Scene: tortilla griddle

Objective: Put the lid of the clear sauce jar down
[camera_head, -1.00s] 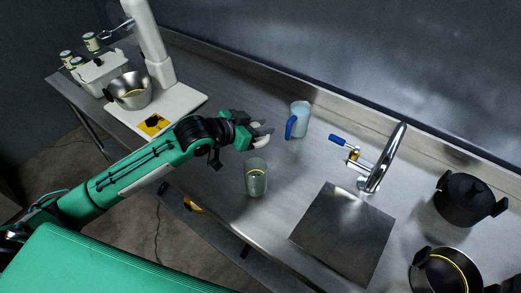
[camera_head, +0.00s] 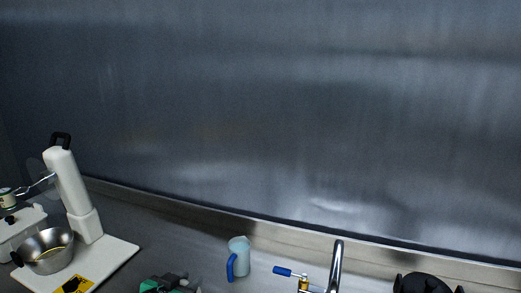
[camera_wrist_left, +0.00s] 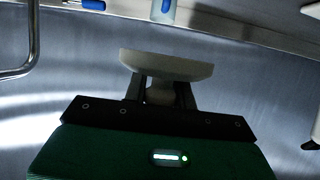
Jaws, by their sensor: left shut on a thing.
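My left gripper (camera_head: 178,282) shows only in part at the bottom edge of the head view, left of the mug. In the left wrist view, my left gripper (camera_wrist_left: 160,95) is shut on the knob of the lid (camera_wrist_left: 166,66). The lid is a pale, round disc held beyond the fingertips. I cannot tell how high it is above the counter. The clear sauce jar is not in view now. My right gripper is not in view.
A light blue mug (camera_head: 240,250) with a blue handle stands near the back wall. A tap (camera_head: 336,265) and a black pot (camera_head: 424,284) are to the right. A white mixer (camera_head: 72,195) and a metal bowl (camera_head: 48,252) stand left.

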